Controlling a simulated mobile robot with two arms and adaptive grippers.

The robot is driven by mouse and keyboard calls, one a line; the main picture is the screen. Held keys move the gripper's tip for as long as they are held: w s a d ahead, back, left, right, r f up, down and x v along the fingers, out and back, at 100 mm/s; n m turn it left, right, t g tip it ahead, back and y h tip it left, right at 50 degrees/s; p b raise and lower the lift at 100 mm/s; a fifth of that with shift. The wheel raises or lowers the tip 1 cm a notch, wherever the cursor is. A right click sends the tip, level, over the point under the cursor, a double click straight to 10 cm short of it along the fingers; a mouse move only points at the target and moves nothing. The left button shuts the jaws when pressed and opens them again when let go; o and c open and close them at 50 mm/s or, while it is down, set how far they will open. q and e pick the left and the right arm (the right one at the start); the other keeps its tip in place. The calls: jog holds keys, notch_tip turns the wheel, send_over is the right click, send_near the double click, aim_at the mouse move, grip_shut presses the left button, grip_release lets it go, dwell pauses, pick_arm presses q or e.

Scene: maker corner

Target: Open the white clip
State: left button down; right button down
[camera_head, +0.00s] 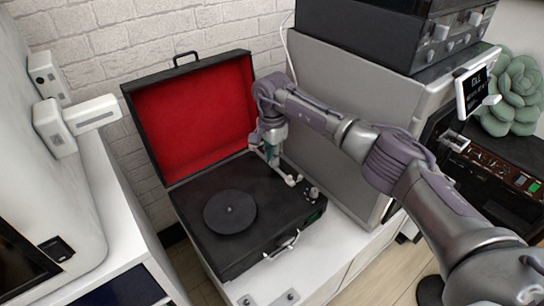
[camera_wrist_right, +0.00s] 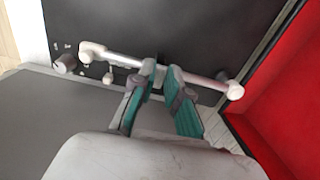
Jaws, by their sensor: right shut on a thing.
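A black record player (camera_head: 182,192) with a red-lined lid stands open on the white cabinet. Its pale tonearm (camera_head: 288,178) lies along the right side of the deck; in the right wrist view the tonearm (camera_wrist_right: 205,81) runs across the picture. My right gripper (camera_head: 271,160) reaches down over it from the right. In the wrist view its teal-padded fingertips (camera_wrist_right: 162,74) are shut on a small pale piece (camera_wrist_right: 160,76) at the middle of the tonearm, which looks like the white clip. The fingers partly hide it. My left gripper is not in view.
The red lid (camera_head: 205,115) stands upright behind the deck. The black platter (camera_head: 230,211) is bare. A large grey machine (camera_head: 345,110) stands close on the right. A white machine (camera_head: 25,160) stands at left.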

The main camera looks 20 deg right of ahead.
dwell(0.9)
jog(key=c, duration=1.2)
grip_release()
jog(key=shift+o, duration=0.2)
jog(key=shift+r, duration=0.15)
notch_tip(320, 180, up, 12)
